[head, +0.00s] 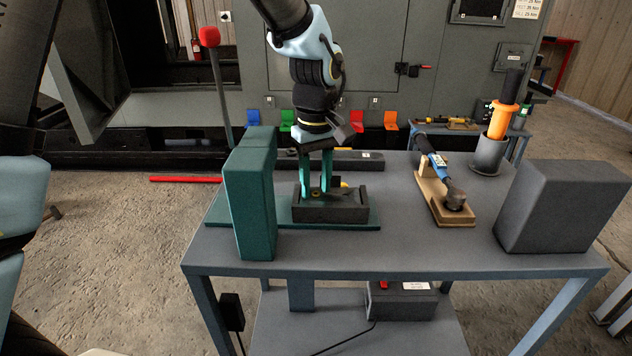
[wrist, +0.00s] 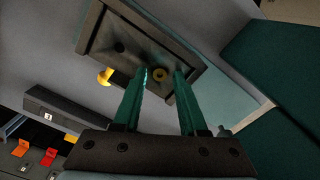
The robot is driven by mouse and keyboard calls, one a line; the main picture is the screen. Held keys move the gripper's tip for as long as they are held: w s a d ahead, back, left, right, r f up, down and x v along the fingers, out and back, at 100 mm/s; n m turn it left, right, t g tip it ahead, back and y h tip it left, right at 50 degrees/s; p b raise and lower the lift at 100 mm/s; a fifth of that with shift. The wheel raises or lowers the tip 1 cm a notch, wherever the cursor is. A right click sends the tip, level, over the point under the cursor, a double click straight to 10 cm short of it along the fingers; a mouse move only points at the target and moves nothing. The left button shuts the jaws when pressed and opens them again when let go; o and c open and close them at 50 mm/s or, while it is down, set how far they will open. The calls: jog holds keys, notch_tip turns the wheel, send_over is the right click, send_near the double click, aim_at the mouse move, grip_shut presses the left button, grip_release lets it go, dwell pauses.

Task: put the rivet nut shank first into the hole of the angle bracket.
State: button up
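My gripper (head: 315,192) points down over the block. Contact cannot be judged.
A tall green block (head: 249,200) stands close left of my gripper. A yellow knob-like part (wrist: 105,77) shows at the dark block's edge. A tool on a wooden stand (head: 432,195), a grey cup (head: 488,156) and a grey block (head: 560,207) occupy the table's right. The front middle is clear.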

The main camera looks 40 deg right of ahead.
jog(key=shift+o, duration=0.8)
notch_tip(320, 180, up, 11)
jog(key=b, duration=0.1)
jog(key=shift+s+f, duration=0.1)
